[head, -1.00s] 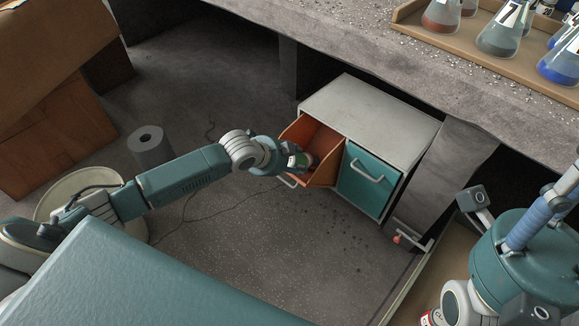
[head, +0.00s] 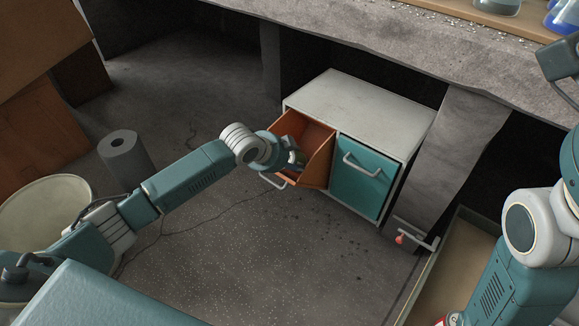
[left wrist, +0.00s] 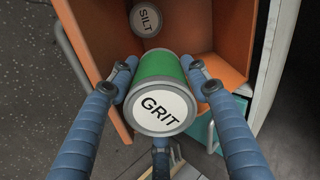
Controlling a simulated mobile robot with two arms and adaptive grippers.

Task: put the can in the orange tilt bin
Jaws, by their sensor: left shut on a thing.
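The orange tilt bin (head: 318,147) is tipped open at the left of a low cabinet, and its orange wall also shows in the left wrist view (left wrist: 91,30). My left gripper (head: 294,163) is at the bin's mouth. In the left wrist view its two blue fingers (left wrist: 158,88) are shut on the sides of a green can (left wrist: 163,106) with a white end marked GRIT. The held can is over the bin opening in that view; its exact height there is unclear. Another can marked SILT (left wrist: 147,18) lies inside the bin. My right gripper is not in view.
The cabinet has a grey top (head: 362,103) and a shut teal bin (head: 362,180) beside the orange one. A concrete bench (head: 400,50) overhangs behind. A grey roll (head: 124,158) and a pale round tub (head: 45,205) stand at left. A tan tray (head: 462,250) lies at right.

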